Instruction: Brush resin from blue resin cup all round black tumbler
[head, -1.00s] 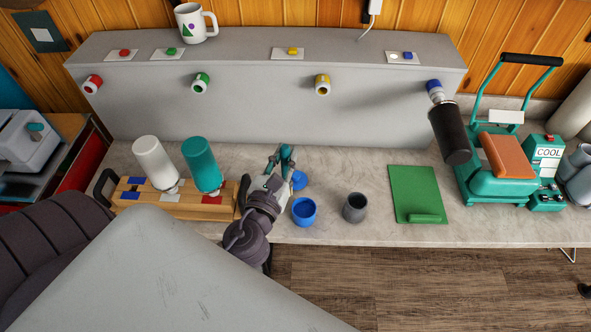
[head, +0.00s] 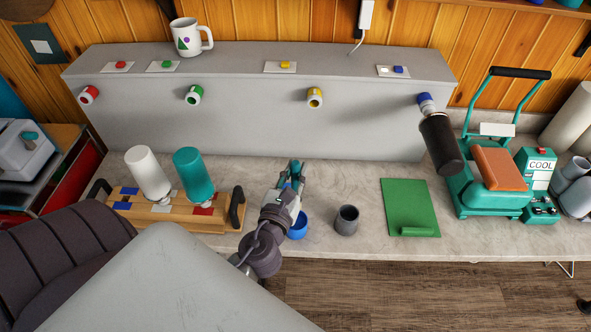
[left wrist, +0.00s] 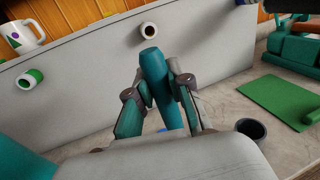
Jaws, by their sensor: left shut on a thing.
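The black tumbler (head: 440,143) is mounted at a slant on the blue-marked holder (head: 425,100) at the right end of the grey wall unit. The blue resin cup (head: 297,229) stands on the counter, partly hidden behind my left arm. My left gripper (head: 293,176) is just beyond the cup, low over the counter. In the left wrist view its fingers (left wrist: 159,100) are closed around a teal handle (left wrist: 154,68), which looks like the brush's. Bristles are not visible. A bit of blue shows below the fingers. My right gripper is not in view.
A grey cup (head: 346,220) stands right of the blue cup. White (head: 147,170) and teal (head: 194,172) tumblers stand on a wooden rack (head: 165,215) at left. Counter behind the grey cup is clear.

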